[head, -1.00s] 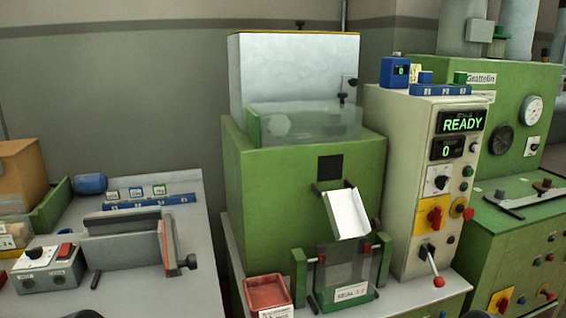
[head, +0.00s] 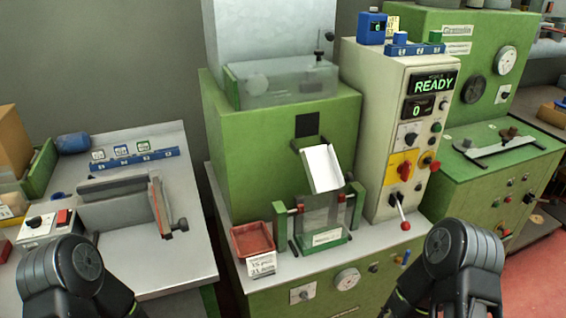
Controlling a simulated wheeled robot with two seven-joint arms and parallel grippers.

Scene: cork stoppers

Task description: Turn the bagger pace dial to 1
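A tall cream control column (head: 384,130) stands right of the green machine, with a lit READY display (head: 434,84) and a counter display (head: 418,108) reading 0. Below the counter is a small dark knob on a white plate (head: 409,135). A red rotary switch (head: 405,170) sits on a yellow plate below it. Another small knob on a pale plate (head: 302,294) is on the green cabinet front. I cannot read any dial's label or setting, nor tell which is the bagger pace dial. Dark links of both my arms show at the bottom; neither gripper is visible.
A red-tipped lever (head: 404,223) juts from the column's lower front. A white chute (head: 322,168) slopes above a clear bag holder (head: 319,217). A red tray (head: 253,240) stands left of it. A grey bench (head: 183,262) is at left, with open bare room in front.

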